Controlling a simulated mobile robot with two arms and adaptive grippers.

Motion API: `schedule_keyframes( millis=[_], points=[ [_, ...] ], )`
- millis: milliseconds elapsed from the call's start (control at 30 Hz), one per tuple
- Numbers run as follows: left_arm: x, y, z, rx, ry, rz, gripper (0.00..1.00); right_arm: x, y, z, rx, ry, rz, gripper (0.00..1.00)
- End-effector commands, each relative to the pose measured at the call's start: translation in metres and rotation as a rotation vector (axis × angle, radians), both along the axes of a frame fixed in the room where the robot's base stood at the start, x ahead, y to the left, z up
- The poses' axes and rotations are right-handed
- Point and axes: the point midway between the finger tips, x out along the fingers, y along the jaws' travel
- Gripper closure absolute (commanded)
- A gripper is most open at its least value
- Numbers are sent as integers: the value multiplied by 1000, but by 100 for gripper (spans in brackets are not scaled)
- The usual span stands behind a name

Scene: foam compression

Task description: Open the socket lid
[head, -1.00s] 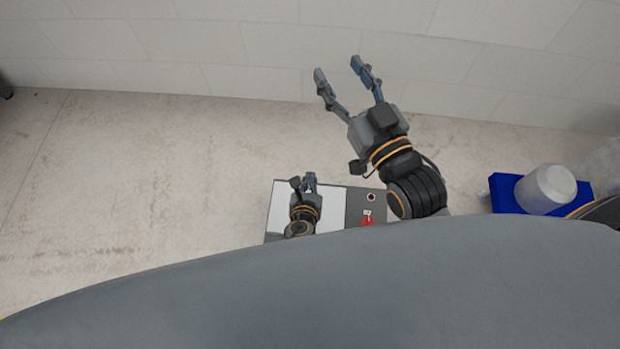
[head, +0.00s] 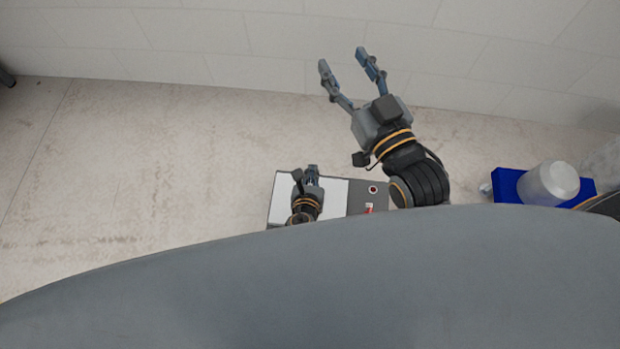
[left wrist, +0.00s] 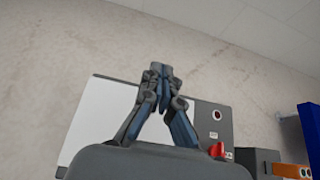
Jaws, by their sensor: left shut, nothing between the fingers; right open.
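A box (head: 358,198) with a white panel (head: 334,198) and a grey panel stands at the lower middle of the head view, its near part hidden by my body. I cannot tell which part is the socket lid. My left gripper (head: 313,170) is shut and empty over the white panel. In the left wrist view its fingers (left wrist: 158,70) meet near the panel's far edge; contact is unclear. My right gripper (head: 343,57) is open and empty, beyond the box.
A blue block (head: 508,187) with a pale cylinder (head: 552,184) stands at the right of the head view. It also shows at the right edge of the left wrist view (left wrist: 311,132). The speckled surface left of the box is clear. A tiled wall rises behind.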

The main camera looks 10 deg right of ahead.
Motion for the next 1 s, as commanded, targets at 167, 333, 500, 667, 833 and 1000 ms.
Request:
schedule_keyframes(
  millis=[167,333,500,667,833,1000],
  points=[
    [-20,7,11,-1,2,0,100,0,0,1,0,-2,0,46],
    [-48,15,28,0,2,-2,100,0,0,1,2,-3,0,46],
    [-73,24,44,0,2,-2,100,0,0,1,2,-3,0,46],
    [-89,29,54,1,1,-2,100,0,1,2,2,-4,0,46],
    [-95,31,58,2,0,-1,100,0,1,2,2,-4,0,46],
    [-95,31,58,-1,1,1,100,0,1,2,2,-4,0,46]
  ],
)
